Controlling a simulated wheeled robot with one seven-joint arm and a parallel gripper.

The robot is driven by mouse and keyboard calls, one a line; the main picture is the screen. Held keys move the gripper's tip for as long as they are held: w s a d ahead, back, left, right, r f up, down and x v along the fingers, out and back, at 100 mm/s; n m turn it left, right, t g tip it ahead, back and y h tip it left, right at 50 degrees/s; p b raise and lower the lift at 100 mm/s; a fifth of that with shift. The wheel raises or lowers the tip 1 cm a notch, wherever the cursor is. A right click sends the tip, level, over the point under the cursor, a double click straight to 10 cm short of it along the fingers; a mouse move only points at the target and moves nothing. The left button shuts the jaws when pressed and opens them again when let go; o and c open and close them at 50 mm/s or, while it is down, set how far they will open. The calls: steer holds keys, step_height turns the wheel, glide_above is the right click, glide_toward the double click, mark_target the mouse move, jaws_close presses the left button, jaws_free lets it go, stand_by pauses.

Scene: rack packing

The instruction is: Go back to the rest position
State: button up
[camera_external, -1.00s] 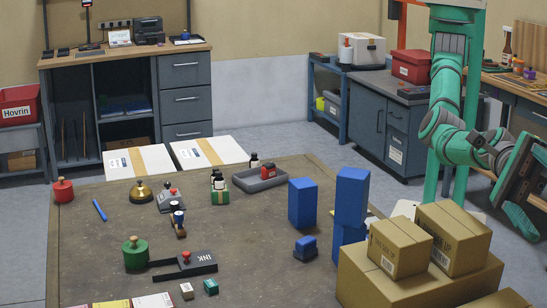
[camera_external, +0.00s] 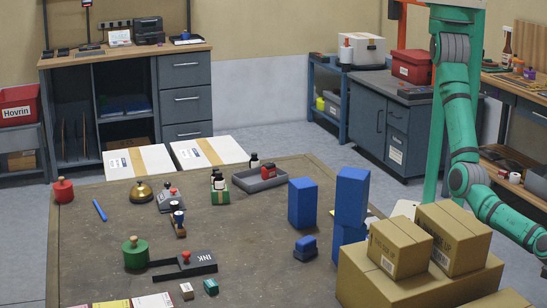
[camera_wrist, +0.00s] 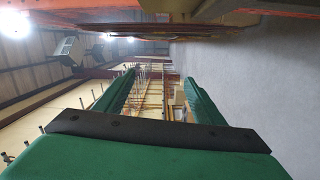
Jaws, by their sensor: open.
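My gripper (camera_wrist: 158,95) shows in the wrist view with its two green fingers spread apart and nothing between them. The wrist view is turned sideways, with the grey floor on its right and ceiling lamps on its left. In the external view my green arm hangs at the right, bending down and out past the right edge. The gripper itself is outside that view. The arm is to the right of the table (camera_external: 235,245) and behind the stacked cardboard boxes (camera_external: 400,248).
A workbench (camera_external: 518,84) stands behind my arm at the right.

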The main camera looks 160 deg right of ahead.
steer(key=s+d+f+m+t+h, duration=0.1)
steer(key=s+d+f+m+h, duration=0.1)
steer(key=s+d+f+m, duration=0.55)
steer(key=s+d+f+m+h, duration=0.1)
steer(key=s+d+f, duration=0.4)
steer(key=s+d, duration=0.7)
steer(key=s+d+f+m+t+h, duration=0.1)
steer(key=s+d+f+m+h, duration=0.1)
steer(key=s+d+f+m, duration=0.6)
steer(key=s+d+r+m+h, duration=0.1)
steer(key=s+d+r+h, duration=0.15)
steer(key=s+d, duration=0.55)
steer(key=s+d+r+m+h, duration=0.1)
steer(key=s+d+r+m, duration=0.15)
steer(key=s+d, duration=0.55)
steer(key=s+d+r+m+h, duration=0.3)
steer(key=s+d+r, duration=0.5)
steer(key=s+r, duration=0.5)
steer(key=shift+s+d+m+g, duration=0.2)
steer(key=shift+s+m+g, duration=0.2)
steer(key=shift+m, duration=0.2)
steer(key=shift+r, duration=0.1)
